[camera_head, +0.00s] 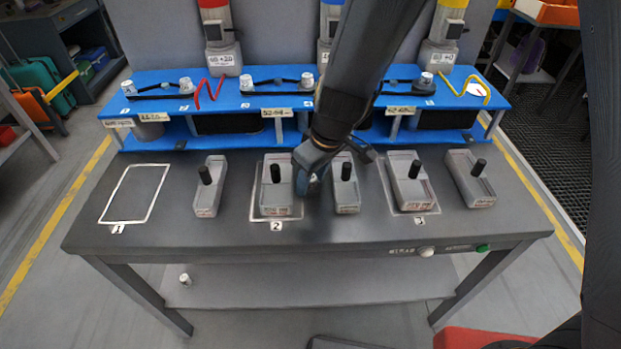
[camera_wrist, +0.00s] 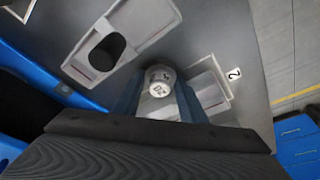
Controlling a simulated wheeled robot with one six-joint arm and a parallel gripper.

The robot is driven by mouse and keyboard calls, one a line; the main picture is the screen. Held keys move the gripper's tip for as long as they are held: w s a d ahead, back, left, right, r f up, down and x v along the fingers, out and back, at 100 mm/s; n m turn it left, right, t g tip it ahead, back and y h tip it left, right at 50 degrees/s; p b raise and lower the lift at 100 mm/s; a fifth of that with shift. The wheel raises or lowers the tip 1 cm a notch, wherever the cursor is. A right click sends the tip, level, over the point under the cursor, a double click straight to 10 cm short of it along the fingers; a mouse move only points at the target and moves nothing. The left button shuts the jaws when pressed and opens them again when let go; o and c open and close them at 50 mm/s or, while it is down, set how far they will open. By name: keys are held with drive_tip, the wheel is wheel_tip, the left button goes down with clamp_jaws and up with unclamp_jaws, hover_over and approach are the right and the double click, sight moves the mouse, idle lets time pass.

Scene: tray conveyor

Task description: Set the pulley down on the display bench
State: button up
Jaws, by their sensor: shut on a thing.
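My gripper (camera_head: 311,182) is low over the middle of the dark grey display bench (camera_head: 245,235), beside the tray at spot 2. In the wrist view my gripper (camera_wrist: 160,92) is shut on a small white pulley (camera_wrist: 160,78) with a dark mark on its face.
The outline marked 1 (camera_head: 133,195) is empty. A blue rack (camera_head: 215,88) with belts and white pulleys stands along the back. A small white part (camera_head: 184,279) sits on the lower shelf (camera_head: 300,283). The bench's front strip is clear.

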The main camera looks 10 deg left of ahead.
drive_tip(key=shift+f, duration=0.15)
drive_tip(key=o, duration=0.8)
drive_tip(key=shift+r, duration=0.5)
drive_tip(key=v, duration=1.1)
drive_tip(key=s+d+f+m+h, duration=0.1)
drive_tip(key=d+m, duration=0.3)
drive_tip(key=d, duration=0.5)
drive_tip(key=s+d+m+h, duration=0.1)
drive_tip(key=s+d+m, duration=0.3)
drive_tip(key=d, duration=0.5)
drive_tip(key=s+d+f+m+g, duration=0.1)
drive_tip(key=s+d+m, duration=0.2)
drive_tip(key=d, duration=0.6)
drive_tip(key=shift+f+m+h, duration=0.4)
